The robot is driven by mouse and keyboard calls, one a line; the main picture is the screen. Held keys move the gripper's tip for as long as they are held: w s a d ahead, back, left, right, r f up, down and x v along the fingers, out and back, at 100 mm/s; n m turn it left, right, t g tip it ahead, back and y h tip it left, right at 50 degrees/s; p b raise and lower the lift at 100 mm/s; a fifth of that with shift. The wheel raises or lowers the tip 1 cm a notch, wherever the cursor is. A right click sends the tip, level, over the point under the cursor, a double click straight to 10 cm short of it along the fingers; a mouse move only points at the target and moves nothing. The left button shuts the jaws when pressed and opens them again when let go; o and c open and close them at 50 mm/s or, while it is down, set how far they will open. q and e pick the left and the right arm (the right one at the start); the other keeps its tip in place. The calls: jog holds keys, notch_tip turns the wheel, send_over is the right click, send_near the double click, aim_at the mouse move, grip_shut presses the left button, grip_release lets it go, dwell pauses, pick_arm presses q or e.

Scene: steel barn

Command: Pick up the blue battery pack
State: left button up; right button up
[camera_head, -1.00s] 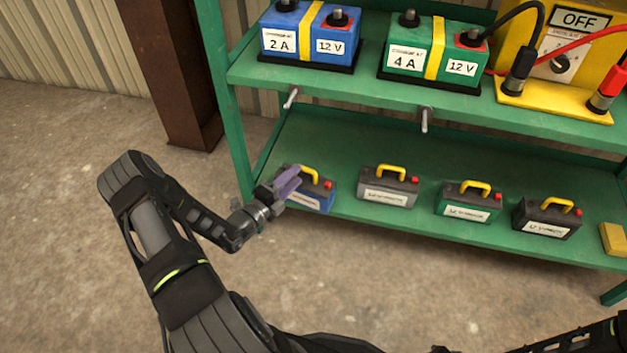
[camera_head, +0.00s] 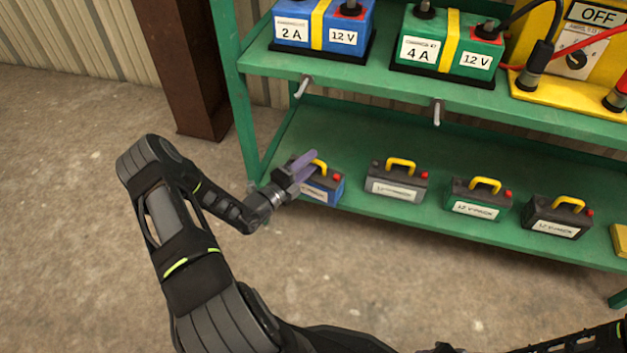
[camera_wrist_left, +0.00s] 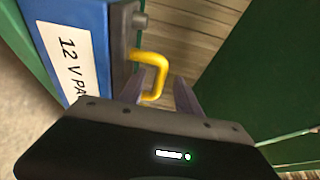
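The blue battery pack (camera_head: 326,191), with a dark top, yellow handle and red knob, stands on the lower green shelf at its left end. My left gripper (camera_head: 304,167) is at its handle, partly covering the pack. In the left wrist view the pack (camera_wrist_left: 75,45) shows its blue side and white "12 V" label. There the yellow handle (camera_wrist_left: 157,68) reaches between the two purple fingers (camera_wrist_left: 160,92), which are apart with a gap beside the handle. Only a small part of my right gripper (camera_head: 440,349) shows at the bottom edge; its fingers are not clear.
A grey pack (camera_head: 394,187), a green pack (camera_head: 477,205) and a black pack (camera_head: 556,222) stand to the right along the lower shelf (camera_head: 350,140). The upper shelf (camera_head: 400,95) overhangs them, with hooks on its front edge. A green post (camera_head: 235,100) stands at the left.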

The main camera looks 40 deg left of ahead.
pick_arm(q)
jog(key=w, duration=0.1)
jog(key=w+b, duration=0.1)
jog(key=w, duration=0.1)
jog(key=shift+w+d+f+b, duration=0.2)
jog(key=shift+w+d+b, duration=0.1)
jog(key=shift+w+b, duration=0.1)
jog(key=shift+w+r, duration=0.1)
jog(key=shift+w, duration=0.4)
jog(key=shift+c, duration=0.2)
grip_shut()
dwell(0.8)
jog(key=shift+w+r, duration=0.1)
jog(key=shift+r, duration=0.2)
